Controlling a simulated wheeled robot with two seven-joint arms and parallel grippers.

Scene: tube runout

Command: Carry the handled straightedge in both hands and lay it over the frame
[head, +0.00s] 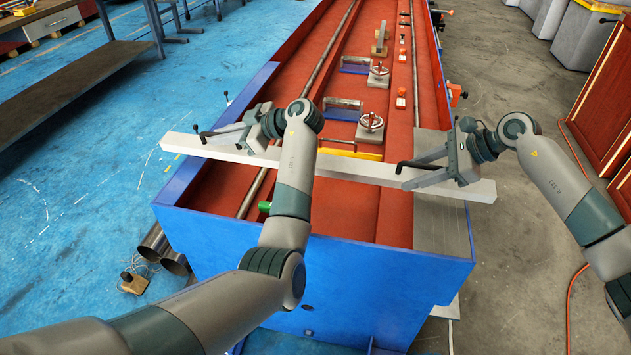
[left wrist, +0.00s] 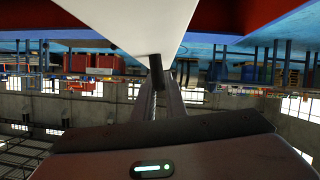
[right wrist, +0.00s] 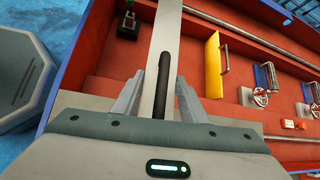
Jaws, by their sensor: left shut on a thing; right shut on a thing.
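The straightedge (head: 348,168) is a long pale bar with black handles. It spans the near part of the blue-sided frame (head: 330,265) with a red interior, and its left end sticks out past the left side. I cannot tell whether it touches the frame. My left gripper (head: 238,132) is shut on the left handle (left wrist: 155,75). My right gripper (head: 424,168) is shut on the right handle (right wrist: 163,85). The bar also shows in the left wrist view (left wrist: 125,25) and the right wrist view (right wrist: 165,35).
Inside the frame are a yellow plate (head: 352,154), handwheels (head: 371,121) and long rods. A green part (head: 264,206) lies near the near wall. Metal tubes (head: 154,241) lie on the blue floor at left. Red cabinets (head: 610,95) stand at right.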

